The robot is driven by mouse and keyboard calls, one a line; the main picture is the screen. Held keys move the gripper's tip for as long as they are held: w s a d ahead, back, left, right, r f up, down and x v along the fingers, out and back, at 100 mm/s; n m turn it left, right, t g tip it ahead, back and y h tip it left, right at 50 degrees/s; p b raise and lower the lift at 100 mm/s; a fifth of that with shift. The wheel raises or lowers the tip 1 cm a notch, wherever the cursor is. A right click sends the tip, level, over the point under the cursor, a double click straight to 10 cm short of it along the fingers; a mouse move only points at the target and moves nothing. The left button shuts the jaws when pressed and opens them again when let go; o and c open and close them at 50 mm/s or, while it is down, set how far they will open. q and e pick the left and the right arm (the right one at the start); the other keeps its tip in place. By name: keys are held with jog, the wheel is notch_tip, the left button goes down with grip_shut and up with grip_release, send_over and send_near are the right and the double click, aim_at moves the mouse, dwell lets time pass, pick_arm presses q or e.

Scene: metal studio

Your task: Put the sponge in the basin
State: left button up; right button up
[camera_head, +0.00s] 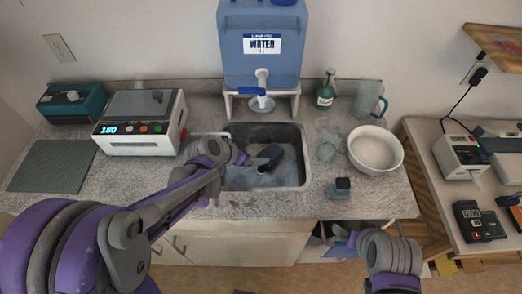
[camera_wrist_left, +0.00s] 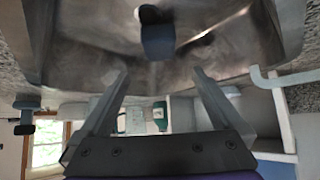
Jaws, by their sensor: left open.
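The grey basin (camera_head: 295,175) is sunk into the counter, and its metal inside fills the top of the left wrist view (camera_wrist_left: 90,45). A small blue-grey block with a dark face, which looks like the sponge (camera_wrist_left: 158,40), shows against the basin, beyond my left fingertips. In the head view the dark block (camera_head: 271,151) is over the basin; whether it touches the floor is unclear. My left gripper (camera_wrist_left: 160,74) is open, with nothing between its fingers. In the head view it reaches over the basin from the left. My right arm is at the lower right; its fingers are unclear.
A similar dark-topped small object (camera_head: 340,187) stands on the counter right of the basin. A white bowl (camera_head: 375,150), green bottle (camera_head: 325,95) and pitcher (camera_head: 369,100) are at the right. A blue water tank (camera_head: 262,65) stands behind. A white device (camera_head: 140,130) is at the left.

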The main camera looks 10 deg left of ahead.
pick_arm(q)
jog(key=s+a+r+n+y, duration=0.1)
jog(key=s+n, duration=0.1)
jog(key=s, duration=0.5)
jog(key=s+a+r+n+g+y, duration=0.1)
jog(key=s+a+n+y, duration=0.1)
jog(key=s, duration=0.5)
jog(key=s+a+r+n+y, duration=0.1)
jog(key=s+r+n+y, duration=0.1)
jog(key=s, duration=0.4)
jog(key=shift+s+a+n+g, duration=0.35)
jog(key=shift+s+n+g, duration=0.05)
